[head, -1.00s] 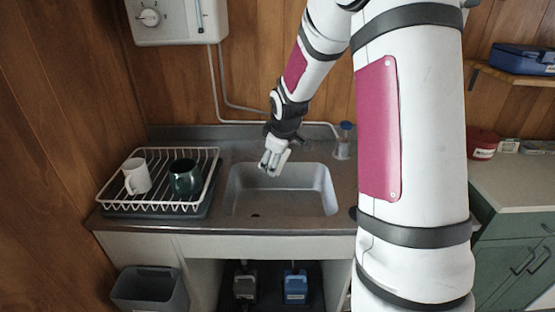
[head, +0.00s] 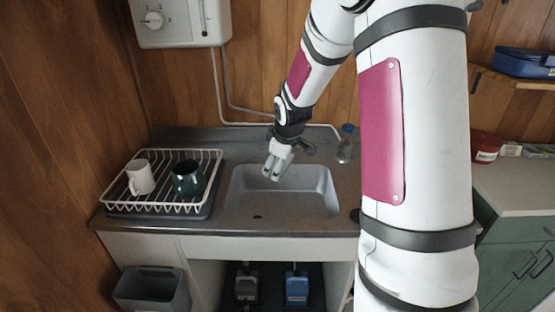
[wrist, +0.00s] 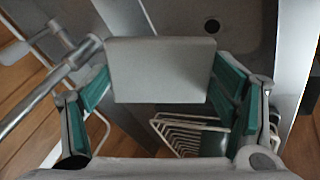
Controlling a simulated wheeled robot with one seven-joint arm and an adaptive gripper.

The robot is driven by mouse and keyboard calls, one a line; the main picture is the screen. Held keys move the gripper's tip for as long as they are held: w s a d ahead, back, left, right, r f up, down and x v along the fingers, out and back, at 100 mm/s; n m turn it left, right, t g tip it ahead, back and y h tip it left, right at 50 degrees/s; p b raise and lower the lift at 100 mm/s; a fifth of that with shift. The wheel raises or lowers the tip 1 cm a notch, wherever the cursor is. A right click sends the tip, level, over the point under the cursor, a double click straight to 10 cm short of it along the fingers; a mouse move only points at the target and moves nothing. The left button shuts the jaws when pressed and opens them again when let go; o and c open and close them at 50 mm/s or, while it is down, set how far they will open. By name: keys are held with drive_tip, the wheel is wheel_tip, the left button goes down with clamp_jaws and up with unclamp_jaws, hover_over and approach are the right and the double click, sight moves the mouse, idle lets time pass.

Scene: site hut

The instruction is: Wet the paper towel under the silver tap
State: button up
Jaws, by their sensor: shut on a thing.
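My gripper (head: 277,168) is over the back part of the sink (head: 281,206) in the head view. In the wrist view, my gripper (wrist: 160,88) has its green-padded fingers on either side of a pale, flat, folded paper towel (wrist: 160,70) and is shut on it. The silver tap (wrist: 60,82) shows at the left of the wrist view, as a slanting metal tube beside the towel. In the head view I cannot make out the tap or the towel clearly. I see no water running.
A white wire dish rack (head: 160,208) with a white mug (head: 140,178) and a dark green mug (head: 187,180) stands left of the sink. A clear bottle with a blue cap (head: 346,145) stands at the back right. A white water heater (head: 181,22) hangs above.

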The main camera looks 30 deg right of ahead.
sight(285, 172)
drive_tip(key=shift+s+a+p, duration=0.3)
drive_tip(key=shift+s+a, duration=0.05)
drive_tip(key=shift+s, duration=0.65)
drive_tip(key=shift+s+a+p, duration=0.25)
drive_tip(key=shift+s+a, duration=0.1)
drive_tip(key=shift+s, duration=0.6)
drive_tip(key=shift+s+a+p, duration=0.3)
drive_tip(key=shift+s+a, duration=0.05)
drive_tip(key=shift+s, duration=0.65)
drive_tip(key=s+a+r+p, duration=0.1)
drive_tip(key=s+r+p, duration=0.2)
drive_tip(key=s+r, duration=0.1)
drive_tip(key=shift+s+a+p, duration=0.3)
drive_tip(key=shift+s+a, duration=0.05)
drive_tip(key=shift+s, duration=0.05)
